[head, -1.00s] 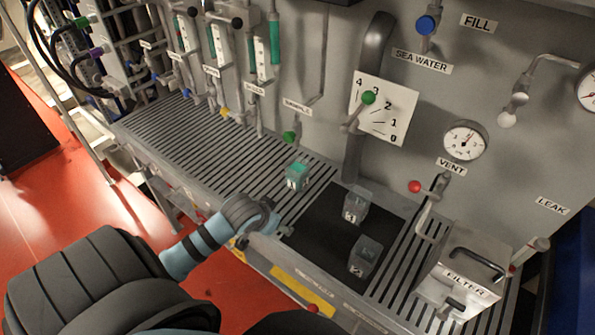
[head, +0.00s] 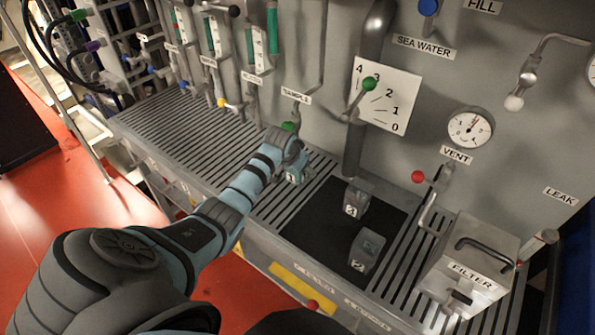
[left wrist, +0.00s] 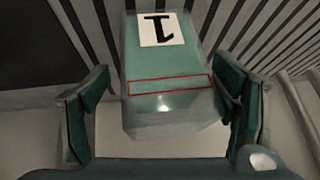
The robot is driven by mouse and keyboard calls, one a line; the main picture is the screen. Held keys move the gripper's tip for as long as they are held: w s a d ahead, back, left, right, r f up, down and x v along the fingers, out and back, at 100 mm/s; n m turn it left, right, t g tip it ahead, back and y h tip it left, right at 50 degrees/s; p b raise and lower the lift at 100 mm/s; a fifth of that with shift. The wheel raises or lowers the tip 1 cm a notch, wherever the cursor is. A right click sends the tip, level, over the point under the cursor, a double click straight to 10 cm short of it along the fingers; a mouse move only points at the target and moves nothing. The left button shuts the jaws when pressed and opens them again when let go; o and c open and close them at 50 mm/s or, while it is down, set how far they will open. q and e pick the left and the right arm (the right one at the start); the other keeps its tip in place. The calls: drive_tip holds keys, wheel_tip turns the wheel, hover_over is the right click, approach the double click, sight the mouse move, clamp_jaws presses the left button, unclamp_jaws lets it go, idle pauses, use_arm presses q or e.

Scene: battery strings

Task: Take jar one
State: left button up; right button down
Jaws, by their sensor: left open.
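Jar one (head: 293,177) is a small clear jar with green liquid and a "1" label. It stands on the slatted bench under the SAMPLE tap. In the left wrist view, jar one (left wrist: 165,85) sits between the two fingers, with a red outlined band across its front. My left gripper (head: 292,155) is at the jar in the head view, partly covering it. In the left wrist view my left gripper (left wrist: 160,115) is open, one finger on each side of the jar. Whether the right finger touches the jar is unclear. My right gripper is not in view.
Two grey jars, one labelled 2 (head: 366,252) and one behind it (head: 356,198), stand on a black mat (head: 310,225) to the right. The FILTER box (head: 470,262) is further right. The SAMPLE tap's green knob (head: 289,127) is just behind my gripper.

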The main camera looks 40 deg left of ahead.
use_arm(q)
drive_tip(key=shift+s+r, duration=0.1)
drive_tip(key=shift+s, duration=0.05)
drive_tip(key=c, duration=1.8)
drive_tip(key=shift+o, duration=0.2)
